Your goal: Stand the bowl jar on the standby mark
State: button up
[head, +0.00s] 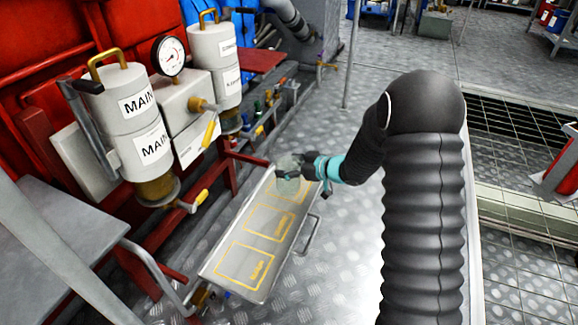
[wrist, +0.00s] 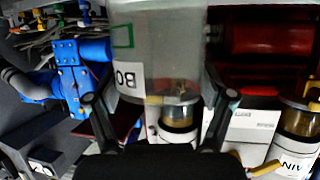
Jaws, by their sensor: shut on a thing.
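The bowl jar (head: 287,183) is a clear, greenish jar at the far end of a metal tray stand. In the wrist view the jar (wrist: 157,45) fills the top middle, with a white label reading "BO" upside down and a green mark. My gripper (head: 303,166) is shut on the jar from the right side, a finger on each side in the wrist view (wrist: 160,98). The stand (head: 212,268) has several yellow outlined marks with lettering too small to read. The jar overlaps the far mark; I cannot tell whether it touches the surface.
Left of the stand are white filter housings (head: 127,110) labelled "MAIN", a pressure gauge (head: 171,55) and yellow-handled valves on red pipework. A handle (head: 309,236) sticks out on the stand's right side. The near and middle marks are clear. Open tread-plate floor (head: 340,255) lies right.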

jog(key=shift+f, duration=0.15)
jog(key=o, duration=1.5)
jog(key=shift+o, duration=0.2)
